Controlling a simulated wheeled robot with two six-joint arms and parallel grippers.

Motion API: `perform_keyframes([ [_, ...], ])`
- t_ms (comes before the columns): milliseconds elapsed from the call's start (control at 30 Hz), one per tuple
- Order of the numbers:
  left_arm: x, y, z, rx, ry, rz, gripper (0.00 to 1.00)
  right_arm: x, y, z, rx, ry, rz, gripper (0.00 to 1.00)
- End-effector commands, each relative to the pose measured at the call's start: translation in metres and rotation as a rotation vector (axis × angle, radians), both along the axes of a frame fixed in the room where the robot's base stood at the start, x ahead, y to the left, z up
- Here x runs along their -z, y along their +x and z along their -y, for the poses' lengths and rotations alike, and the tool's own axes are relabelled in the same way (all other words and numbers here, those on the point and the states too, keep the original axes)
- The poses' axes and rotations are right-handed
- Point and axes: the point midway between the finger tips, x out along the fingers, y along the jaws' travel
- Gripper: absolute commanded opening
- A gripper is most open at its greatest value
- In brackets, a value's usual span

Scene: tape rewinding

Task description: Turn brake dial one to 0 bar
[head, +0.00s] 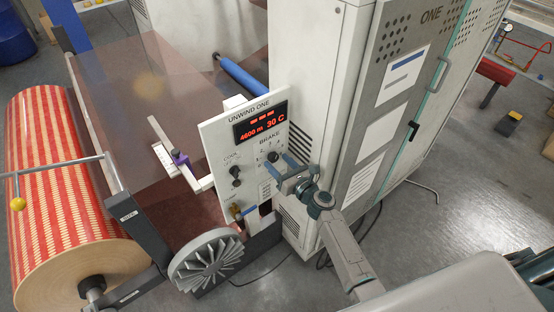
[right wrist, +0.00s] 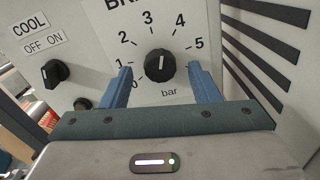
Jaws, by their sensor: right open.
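The brake dial (right wrist: 160,66) is a round black knob on a white panel, ringed by the numbers 0 to 5 with "bar" below. Its pale mark points roughly up, between 3 and 4. In the head view, the dial (head: 272,156) is on the UNWIND ONE panel (head: 216,138), under the BRAKE label. My right gripper (head: 281,166) is open in front of the panel. In the right wrist view, its blue fingers (right wrist: 160,84) stand one on each side of the dial, with a gap to it. My left gripper is not in view.
A COOL switch (right wrist: 55,72) is left of the dial. A red display (head: 260,122) is above it. A grey handwheel (head: 206,260) stands below left of the panel. A large patterned roll (head: 60,190) is at the left. A tall cabinet (head: 310,60) stands close at the right.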

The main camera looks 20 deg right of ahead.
Motion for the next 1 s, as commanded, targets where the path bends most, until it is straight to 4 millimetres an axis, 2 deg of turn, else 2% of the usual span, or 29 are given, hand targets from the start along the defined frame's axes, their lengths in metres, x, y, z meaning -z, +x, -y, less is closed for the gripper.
perform_keyframes([
  [133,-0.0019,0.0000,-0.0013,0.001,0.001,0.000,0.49,0.0001,0.0112,-0.0041,0.000,-0.001,-0.001,0.56],
  [433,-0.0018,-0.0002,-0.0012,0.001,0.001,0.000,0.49,0.0005,0.0136,-0.0050,0.000,-0.002,0.000,0.56],
  [467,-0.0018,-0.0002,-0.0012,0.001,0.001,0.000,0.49,0.0005,0.0135,-0.0050,0.000,-0.002,0.000,0.54],
  [600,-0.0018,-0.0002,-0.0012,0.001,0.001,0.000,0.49,0.0005,0.0134,-0.0050,0.000,-0.002,0.000,0.26],
  [667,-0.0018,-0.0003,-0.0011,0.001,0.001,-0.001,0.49,0.0005,0.0134,-0.0050,0.000,-0.002,0.000,0.14],
  [700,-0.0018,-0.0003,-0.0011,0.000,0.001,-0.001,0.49,0.0005,0.0133,-0.0049,0.000,-0.002,0.000,0.12],
  [1000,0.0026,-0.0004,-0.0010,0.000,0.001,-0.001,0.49,0.0020,0.0132,-0.0049,0.000,-0.036,0.012,0.12],
])
